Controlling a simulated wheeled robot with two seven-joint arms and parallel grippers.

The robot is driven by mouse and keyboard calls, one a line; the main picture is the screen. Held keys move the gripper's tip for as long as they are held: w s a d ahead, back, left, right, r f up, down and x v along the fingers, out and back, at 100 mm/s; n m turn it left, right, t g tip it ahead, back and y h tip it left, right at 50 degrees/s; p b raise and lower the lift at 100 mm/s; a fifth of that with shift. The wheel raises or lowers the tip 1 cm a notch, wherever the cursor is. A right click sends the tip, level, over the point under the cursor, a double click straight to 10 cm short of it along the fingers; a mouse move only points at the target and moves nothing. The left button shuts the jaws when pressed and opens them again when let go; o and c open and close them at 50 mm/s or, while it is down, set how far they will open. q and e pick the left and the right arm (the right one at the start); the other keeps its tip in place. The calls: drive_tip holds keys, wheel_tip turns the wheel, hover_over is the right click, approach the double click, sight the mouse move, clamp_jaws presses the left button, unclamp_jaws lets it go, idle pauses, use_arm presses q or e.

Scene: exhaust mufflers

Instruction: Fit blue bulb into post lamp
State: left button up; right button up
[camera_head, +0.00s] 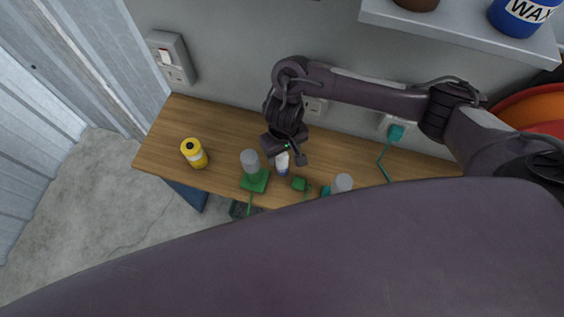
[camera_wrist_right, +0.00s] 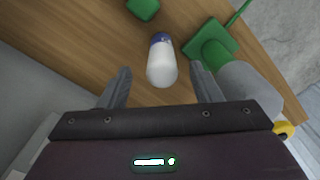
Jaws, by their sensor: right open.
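The bulb, white with a blue end, is on the wooden table below my right gripper (camera_head: 285,154) in the head view (camera_head: 282,168). In the right wrist view the bulb (camera_wrist_right: 161,64) lies between and just beyond the two open fingers of the right gripper (camera_wrist_right: 163,80), with nothing gripped. A lamp with a grey cylindrical shade (camera_head: 250,159) and a green base (camera_head: 255,181) stands just left of the bulb. Its shade (camera_wrist_right: 250,85) and green base (camera_wrist_right: 212,43) show right of the bulb in the wrist view. My left gripper is not in view.
A green block-like piece (camera_head: 300,184) lies right of the bulb. Further right stands another grey shade (camera_head: 343,182) with teal parts, partly hidden by my arm. A yellow container (camera_head: 194,152) stands on the left.

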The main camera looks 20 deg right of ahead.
sight(282, 164)
drive_tip(key=f, duration=0.1)
drive_tip(key=f+b, duration=0.1)
drive_tip(key=f, duration=0.1)
drive_tip(key=f+b, duration=0.1)
drive_tip(key=shift+w+a+f, duration=0.15)
drive_tip(key=shift+w+f, duration=0.2)
drive_tip(key=shift+f, duration=0.05)
drive_tip(key=shift+s+r, duration=0.15)
drive_tip(key=shift+s, duration=0.05)
drive_tip(key=shift+c, duration=0.5)
drive_tip(key=shift+w, duration=0.15)
drive_tip(key=c, duration=1.1)
